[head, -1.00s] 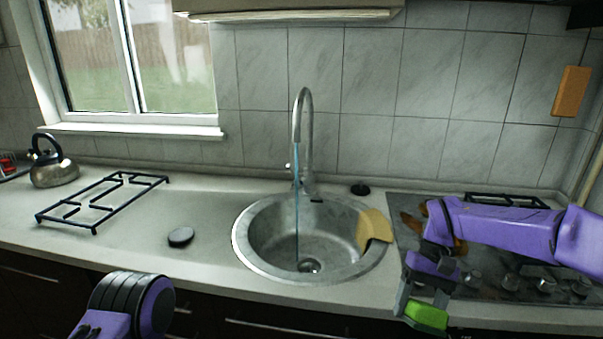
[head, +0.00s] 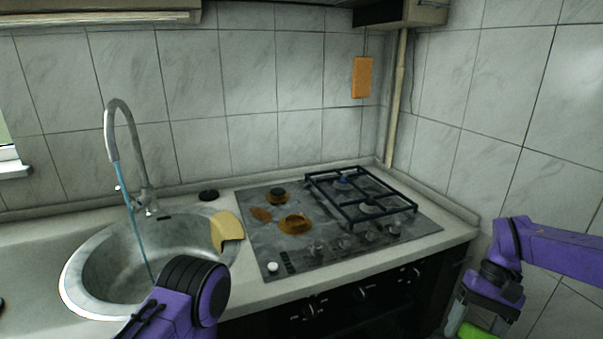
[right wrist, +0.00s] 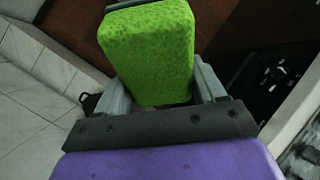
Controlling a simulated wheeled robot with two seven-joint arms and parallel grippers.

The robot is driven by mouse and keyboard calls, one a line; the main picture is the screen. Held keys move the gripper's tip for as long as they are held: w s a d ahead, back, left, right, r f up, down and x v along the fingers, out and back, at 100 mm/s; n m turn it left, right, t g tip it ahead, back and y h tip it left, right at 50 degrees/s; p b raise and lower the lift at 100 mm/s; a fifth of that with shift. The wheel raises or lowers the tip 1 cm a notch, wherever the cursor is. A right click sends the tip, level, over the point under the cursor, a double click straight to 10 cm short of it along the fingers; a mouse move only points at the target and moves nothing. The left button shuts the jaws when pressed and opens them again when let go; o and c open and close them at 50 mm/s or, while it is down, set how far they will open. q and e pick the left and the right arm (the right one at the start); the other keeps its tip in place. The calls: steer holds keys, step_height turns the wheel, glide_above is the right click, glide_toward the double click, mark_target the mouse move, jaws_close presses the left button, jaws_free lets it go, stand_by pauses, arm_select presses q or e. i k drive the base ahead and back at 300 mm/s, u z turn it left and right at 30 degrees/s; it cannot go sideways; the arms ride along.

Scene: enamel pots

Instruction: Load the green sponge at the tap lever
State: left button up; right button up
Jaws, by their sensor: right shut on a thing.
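The green sponge (right wrist: 148,50) is held between the fingers of my right gripper (right wrist: 160,85) in the right wrist view. In the head view my right gripper (head: 478,318) is at the lower right, in front of the counter's right end, with part of the green sponge (head: 474,331) showing at the bottom edge. The tap (head: 132,150) stands behind the sink at the left, with a thin blue stream of water falling from it.
The sink (head: 78,283) lies at the left, with a yellow cloth-like piece (head: 226,229) on its right rim. A stained gas hob (head: 262,235) with a black grate (head: 362,200) fills the counter's right side.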

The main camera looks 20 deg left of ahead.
mark_target(118, 188)
steer(key=u, duration=1.45)
